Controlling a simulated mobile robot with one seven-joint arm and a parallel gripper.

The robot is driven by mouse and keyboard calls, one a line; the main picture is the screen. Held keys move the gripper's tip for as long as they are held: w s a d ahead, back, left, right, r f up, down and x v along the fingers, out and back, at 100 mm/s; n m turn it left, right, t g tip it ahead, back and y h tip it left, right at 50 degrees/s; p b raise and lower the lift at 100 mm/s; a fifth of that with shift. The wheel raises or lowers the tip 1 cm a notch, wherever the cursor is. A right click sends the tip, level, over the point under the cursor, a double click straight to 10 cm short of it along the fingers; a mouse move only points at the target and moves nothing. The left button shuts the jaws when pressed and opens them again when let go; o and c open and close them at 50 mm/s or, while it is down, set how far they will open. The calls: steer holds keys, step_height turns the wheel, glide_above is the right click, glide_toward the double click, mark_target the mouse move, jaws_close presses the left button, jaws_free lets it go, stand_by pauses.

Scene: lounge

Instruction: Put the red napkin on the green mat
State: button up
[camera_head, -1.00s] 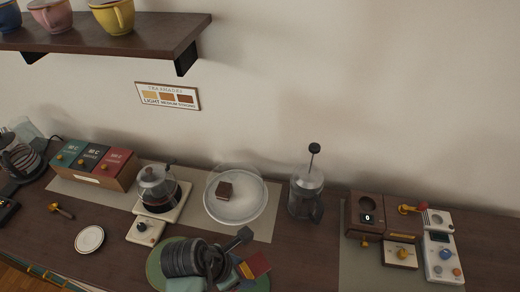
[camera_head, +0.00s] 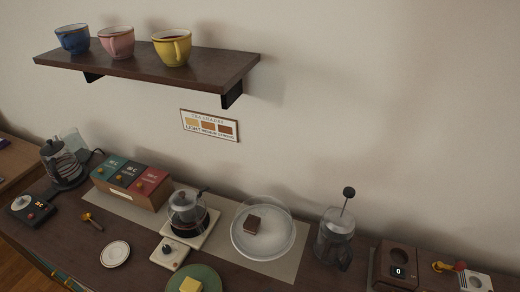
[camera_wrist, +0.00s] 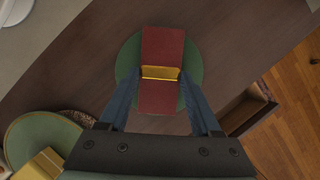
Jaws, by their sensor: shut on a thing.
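The red napkin (camera_wrist: 163,48) has a gold band (camera_wrist: 160,73) around its middle. It is between the fingers of my gripper (camera_wrist: 160,76), which is shut on it. In the wrist view the napkin lines up over a round green mat (camera_wrist: 126,62), whose rim shows on both sides. I cannot tell whether the napkin touches that mat. A second round green mat (camera_wrist: 28,133) is at the lower left of the wrist view, with a yellow napkin (camera_wrist: 38,166) on it. In the head view a green mat (camera_head: 210,284) bears a yellow napkin (camera_head: 191,285). My gripper is outside the head view.
An open wooden drawer (camera_wrist: 247,112) juts from the counter's edge. A white saucer (camera_head: 115,254), a coffee pot (camera_head: 187,212), a glass-covered plate (camera_head: 262,248) and a French press (camera_head: 335,238) stand on the counter. Cups stand on the shelf (camera_head: 150,72) above.

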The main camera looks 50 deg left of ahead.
steer(key=o, duration=1.3)
steer(key=shift+f, duration=0.1)
steer(key=shift+o, duration=0.2)
